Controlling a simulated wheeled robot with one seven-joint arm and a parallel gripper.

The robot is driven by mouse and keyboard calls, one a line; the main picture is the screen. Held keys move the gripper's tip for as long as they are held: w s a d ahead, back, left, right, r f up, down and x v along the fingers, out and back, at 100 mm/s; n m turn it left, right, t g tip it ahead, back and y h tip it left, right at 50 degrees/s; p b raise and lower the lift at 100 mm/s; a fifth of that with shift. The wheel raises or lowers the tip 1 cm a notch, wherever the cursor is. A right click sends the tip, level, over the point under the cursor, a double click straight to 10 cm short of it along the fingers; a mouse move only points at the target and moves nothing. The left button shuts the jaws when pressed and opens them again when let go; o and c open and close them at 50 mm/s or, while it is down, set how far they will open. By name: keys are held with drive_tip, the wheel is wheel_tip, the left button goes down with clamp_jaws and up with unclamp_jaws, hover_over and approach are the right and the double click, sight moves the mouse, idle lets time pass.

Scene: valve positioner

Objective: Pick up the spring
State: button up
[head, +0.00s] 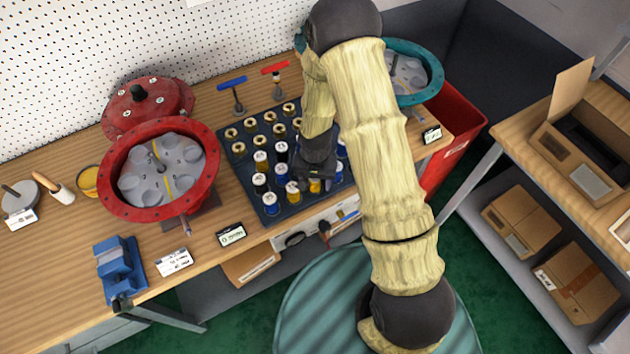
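Several small cylindrical parts stand in rows on a dark tray (237,160) on the workbench; they look like springs, but are too small to be sure. The front rows have white tops with blue, yellow or black bodies, such as a blue one (270,204) and a yellow one (293,191). The back rows have brass-coloured rings (251,125). My gripper (314,180) points down over the right front part of the tray, close to a yellow part (315,186). My arm hides the tray's right side. The fingertips are too small and dark to read, and whether they touch anything is unclear.
An open red round housing (116,172) stands left of the tray, with its red lid (148,103) behind. A teal housing (430,66) is at the back right. Blue (236,88) and red (275,70) T-handled tools stand behind the tray. A blue vise (119,268) sits front left.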

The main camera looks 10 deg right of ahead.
drive_tip(key=c, duration=1)
drive_tip(key=shift+o, duration=0.2)
wheel_tip(320, 180, up, 10)
drive_tip(key=shift+r+b, duration=0.1)
drive_tip(key=shift+b, duration=0.5)
drive_tip(key=shift+w, duration=0.1)
